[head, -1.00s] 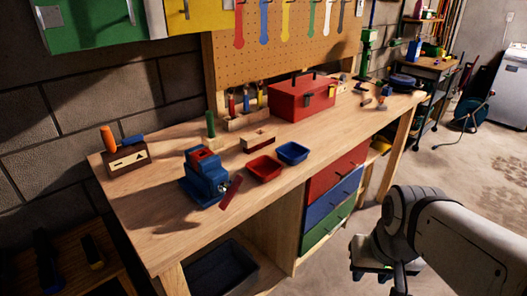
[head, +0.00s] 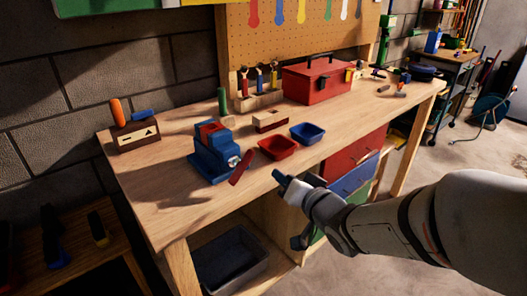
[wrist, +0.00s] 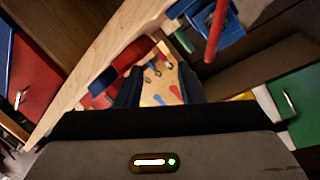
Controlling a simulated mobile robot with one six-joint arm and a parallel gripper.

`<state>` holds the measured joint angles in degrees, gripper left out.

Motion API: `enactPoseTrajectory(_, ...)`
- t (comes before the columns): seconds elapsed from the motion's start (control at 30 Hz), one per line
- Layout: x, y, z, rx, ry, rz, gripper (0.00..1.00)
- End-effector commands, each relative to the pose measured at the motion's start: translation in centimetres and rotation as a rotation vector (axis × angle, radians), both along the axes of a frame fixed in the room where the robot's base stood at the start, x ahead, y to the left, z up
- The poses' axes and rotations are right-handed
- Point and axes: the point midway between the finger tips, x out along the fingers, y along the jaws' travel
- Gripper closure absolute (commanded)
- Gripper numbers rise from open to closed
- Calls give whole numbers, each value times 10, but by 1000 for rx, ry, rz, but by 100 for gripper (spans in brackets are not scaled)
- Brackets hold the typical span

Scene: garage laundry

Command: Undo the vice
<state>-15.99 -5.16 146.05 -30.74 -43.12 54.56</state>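The blue vice (head: 212,158) stands on the workbench top near its front edge, with red on its top. Its red handle (head: 241,168) slants down from the front, over the bench edge. In the wrist view the vice (wrist: 229,22) is upper right, with the red handle (wrist: 215,35) pointing down. My gripper (head: 288,205) is in front of the bench, right of the handle and apart from it. In the wrist view its two dark fingers (wrist: 160,82) are spread with nothing held between them. Whether the vice jaws hold anything is unclear.
A red bin (head: 279,148) and a blue bin (head: 307,134) sit right of the vice. A red toolbox (head: 317,82) stands behind them. A wooden block with tools (head: 134,134) is at left. Drawers (head: 352,160) lie below the bench, close to my arm.

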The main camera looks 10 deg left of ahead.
Motion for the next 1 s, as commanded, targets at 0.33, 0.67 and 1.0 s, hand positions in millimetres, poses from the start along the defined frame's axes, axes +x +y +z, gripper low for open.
enactPoseTrajectory(0.33, -26, 53, 9, 253, -29, 209, 65)
enactPoseTrajectory(0.67, 1, 85, 9, 255, -30, 211, 65)
enactPoseTrajectory(1.0, 23, 109, 9, 253, -32, 208, 65)
